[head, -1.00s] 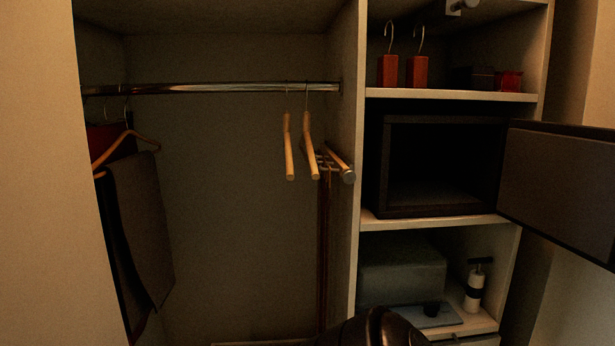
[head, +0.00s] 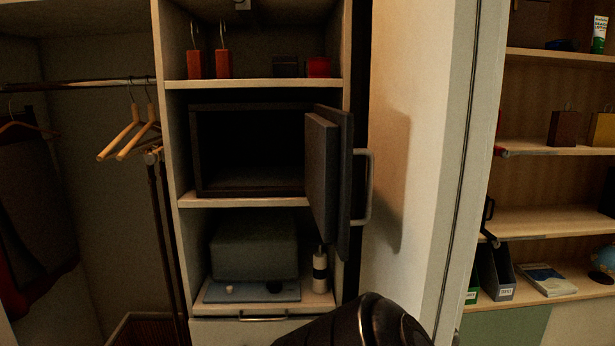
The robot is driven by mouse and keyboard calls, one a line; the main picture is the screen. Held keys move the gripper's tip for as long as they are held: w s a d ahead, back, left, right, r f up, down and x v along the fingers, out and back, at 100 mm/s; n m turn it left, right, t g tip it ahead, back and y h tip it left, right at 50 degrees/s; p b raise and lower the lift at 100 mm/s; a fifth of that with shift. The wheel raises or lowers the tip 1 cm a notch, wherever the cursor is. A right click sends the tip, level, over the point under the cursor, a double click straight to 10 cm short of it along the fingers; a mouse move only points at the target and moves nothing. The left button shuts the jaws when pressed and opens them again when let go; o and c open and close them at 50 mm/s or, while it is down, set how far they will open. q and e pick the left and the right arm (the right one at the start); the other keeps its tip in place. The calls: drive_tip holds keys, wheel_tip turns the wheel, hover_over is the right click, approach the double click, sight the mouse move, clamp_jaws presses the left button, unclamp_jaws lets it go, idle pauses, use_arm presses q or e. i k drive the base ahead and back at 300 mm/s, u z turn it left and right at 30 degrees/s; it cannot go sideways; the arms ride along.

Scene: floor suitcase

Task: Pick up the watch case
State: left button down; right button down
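I cannot pick out the watch case with certainty. A small dark box (head: 286,67) sits on the top shelf of the closet, just left of a small red container (head: 318,67); it is too dark to tell whether this is the watch case. Neither of my grippers shows. A dark rounded part of my own arm is at the bottom, right of the middle, with no fingers in sight.
An open safe (head: 195,150) stands on the middle shelf, its door (head: 330,175) swung out to the right. Below are a grey box (head: 253,246) and a bottle (head: 320,270). Hangers (head: 120,140) hang left. A wall edge (head: 455,170) separates open shelves (head: 555,150) at right.

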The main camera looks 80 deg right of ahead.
sight(284, 67)
drive_tip(key=k, duration=0.85)
drive_tip(key=z, duration=2.1)
drive_tip(key=i, duration=0.5)
drive_tip(key=k, duration=0.5)
drive_tip(key=u, duration=2.2)
drive_tip(key=i, duration=2.3)
drive_tip(key=z, duration=2.25)
